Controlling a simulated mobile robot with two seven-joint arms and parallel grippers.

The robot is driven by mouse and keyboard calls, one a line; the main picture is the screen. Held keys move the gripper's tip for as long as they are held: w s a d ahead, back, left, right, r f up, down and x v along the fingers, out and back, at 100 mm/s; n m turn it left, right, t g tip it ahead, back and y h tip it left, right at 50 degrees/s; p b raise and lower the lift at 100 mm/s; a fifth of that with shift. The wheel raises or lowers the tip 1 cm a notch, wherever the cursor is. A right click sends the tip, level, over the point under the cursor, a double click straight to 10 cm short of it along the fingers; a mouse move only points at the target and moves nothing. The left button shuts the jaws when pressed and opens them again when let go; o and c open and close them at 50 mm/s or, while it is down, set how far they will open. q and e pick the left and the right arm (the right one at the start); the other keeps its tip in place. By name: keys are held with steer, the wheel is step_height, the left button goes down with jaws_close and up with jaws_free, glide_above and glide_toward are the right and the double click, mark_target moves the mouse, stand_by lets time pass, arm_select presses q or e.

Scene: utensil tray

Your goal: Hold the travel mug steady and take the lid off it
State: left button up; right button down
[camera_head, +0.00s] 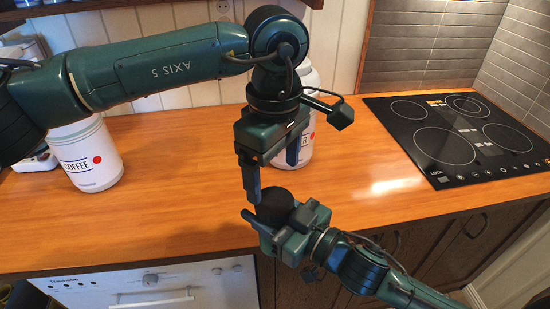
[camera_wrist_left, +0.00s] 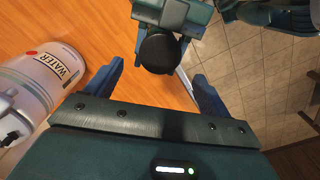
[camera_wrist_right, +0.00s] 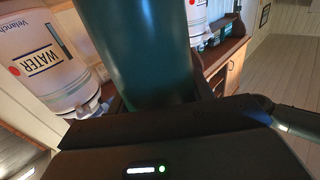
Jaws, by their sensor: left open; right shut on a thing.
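The travel mug's round black lid (camera_head: 275,201) shows in the head view at the counter's front edge. It also shows in the left wrist view (camera_wrist_left: 159,52), between and beyond the finger tips. A dark teal cylinder, apparently the mug's body (camera_wrist_right: 145,50), fills the middle of the right wrist view; the lid is hidden there. My right gripper (camera_head: 277,217) is shut around the mug just below the lid. My left gripper (camera_head: 272,176) is open and points down just above the lid, with nothing between its fingers. I cannot tell whether a finger touches the lid.
A white coffee canister (camera_head: 86,155) stands at the left on the wooden counter (camera_head: 190,180). A white water canister (camera_head: 307,90) stands behind my left gripper, partly hidden. A black cooktop (camera_head: 450,135) lies at the right. A white appliance front (camera_head: 150,285) is below the counter.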

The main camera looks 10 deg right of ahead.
mark_target(275, 201)
arm_select(q)
step_height(275, 201, down, 6)
steer(key=shift+f, duration=0.1)
stand_by(0.4)
steer(key=c, duration=1.1)
steer(key=n, duration=0.6)
steer(key=o, duration=1.1)
steer(key=shift+r, duration=0.2)
